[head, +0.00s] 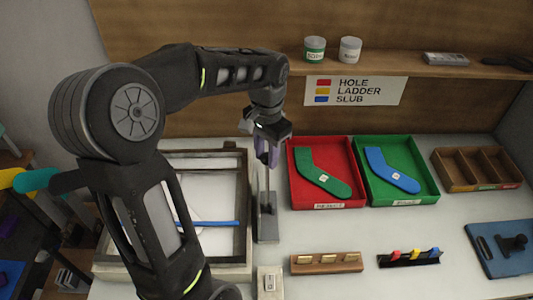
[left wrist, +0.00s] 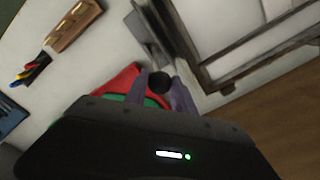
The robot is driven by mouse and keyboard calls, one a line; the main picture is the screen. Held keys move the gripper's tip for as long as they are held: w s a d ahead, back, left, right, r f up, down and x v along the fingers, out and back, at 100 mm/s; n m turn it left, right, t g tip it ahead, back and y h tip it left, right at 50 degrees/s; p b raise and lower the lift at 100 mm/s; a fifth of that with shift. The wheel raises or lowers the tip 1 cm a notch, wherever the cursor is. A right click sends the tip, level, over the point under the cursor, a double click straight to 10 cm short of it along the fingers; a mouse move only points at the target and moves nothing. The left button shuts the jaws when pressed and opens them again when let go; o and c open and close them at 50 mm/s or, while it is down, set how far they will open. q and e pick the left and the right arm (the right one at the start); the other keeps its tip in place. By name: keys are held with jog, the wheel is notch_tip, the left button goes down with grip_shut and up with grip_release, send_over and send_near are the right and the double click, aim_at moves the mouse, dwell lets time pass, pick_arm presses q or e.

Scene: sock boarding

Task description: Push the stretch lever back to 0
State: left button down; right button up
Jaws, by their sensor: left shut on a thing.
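The stretch lever's narrow grey base (head: 267,228) stands along the right side of the wooden frame; it also shows in the left wrist view (left wrist: 152,42). The lever's dark round knob (left wrist: 159,82) sits between the purple fingers of my left gripper (left wrist: 160,92). In the head view my left gripper (head: 266,155) points down over the far end of the lever base, shut on the lever. The fingers and wrist hide much of the lever there. I cannot read a scale or a 0 mark. My right gripper is not in view.
The wooden frame (head: 246,195) with a blue strip lies left of the lever. A red tray (head: 293,190) with a green sock shape stands close right; a green tray (head: 431,193) holds a blue one. A small white box (head: 270,281) stands in front of the lever.

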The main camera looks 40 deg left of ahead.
pick_arm(q)
jog(key=w+a+f, duration=0.1)
jog(key=w+a, duration=0.3)
jog(key=shift+w+f, duration=0.3)
jog(key=c, duration=1.4)
grip_release()
jog(key=o, duration=0.4)
jog(key=shift+w+a+f, duration=0.15)
jog(key=shift+c, duration=0.2)
notch_tip(320, 180, up, 8)
jog(key=b, duration=0.1)
jog(key=shift+f, duration=0.1)
